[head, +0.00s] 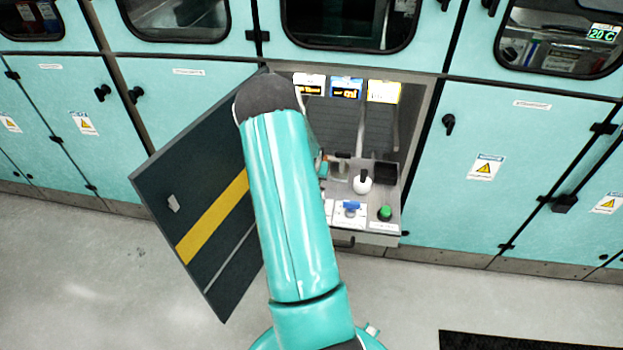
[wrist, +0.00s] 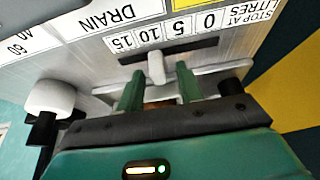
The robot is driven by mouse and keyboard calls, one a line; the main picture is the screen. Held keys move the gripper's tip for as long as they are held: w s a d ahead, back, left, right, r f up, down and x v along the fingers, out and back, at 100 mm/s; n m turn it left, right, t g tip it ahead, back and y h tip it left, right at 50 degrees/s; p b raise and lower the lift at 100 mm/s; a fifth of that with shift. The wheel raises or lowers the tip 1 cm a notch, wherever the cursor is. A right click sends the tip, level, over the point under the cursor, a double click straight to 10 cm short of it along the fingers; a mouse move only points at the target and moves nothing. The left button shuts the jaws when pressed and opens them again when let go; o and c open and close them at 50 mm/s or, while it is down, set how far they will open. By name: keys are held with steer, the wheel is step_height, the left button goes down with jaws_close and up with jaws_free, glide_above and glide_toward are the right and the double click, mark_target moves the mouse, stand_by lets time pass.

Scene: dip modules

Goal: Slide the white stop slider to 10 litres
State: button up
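In the wrist view, the white stop slider (wrist: 156,68) stands in a dark slot (wrist: 190,51) on a metal panel. The upside-down scale (wrist: 165,32) above the slot reads 15, 10, 5, 0 from left to right. The slider lines up with about the 10 label. My gripper (wrist: 160,76) is open, with one green finger on each side of the slider and a visible gap to both. In the head view, my teal arm hides the gripper and the slider.
A white knob (wrist: 50,97) stands left of my gripper, near the DRAIN label (wrist: 112,17). Floor is free in front.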

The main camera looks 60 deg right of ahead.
steer(key=shift+r, duration=0.1)
steer(key=v, duration=1.3)
steer(key=shift+r, duration=0.25)
steer(key=shift+a, duration=0.2)
steer(key=w+a+r+n+t+y, duration=0.1)
steer(key=w+a+r+n, duration=0.1)
steer(key=a+r, duration=0.5)
steer(key=w+a+r+n+t+y, duration=0.1)
steer(key=w+a+r+n, duration=0.2)
steer(key=a, duration=0.7)
steer(key=w+a+r+n+t+y, duration=0.1)
steer(key=w+a+r, duration=0.1)
steer(key=a+r, duration=0.55)
steer(key=s+a+r+n, duration=0.3)
steer(key=s+a, duration=0.4)
steer(key=a, duration=0.4)
steer(key=s+a+r+n+y, duration=0.1)
steer(key=s+a+r+n, duration=0.2)
steer(key=s+a, duration=0.4)
steer(key=a+n, duration=0.1)
steer(key=a, duration=0.3)
steer(key=shift+r+t, duration=0.35)
steer(key=shift+t, duration=0.05)
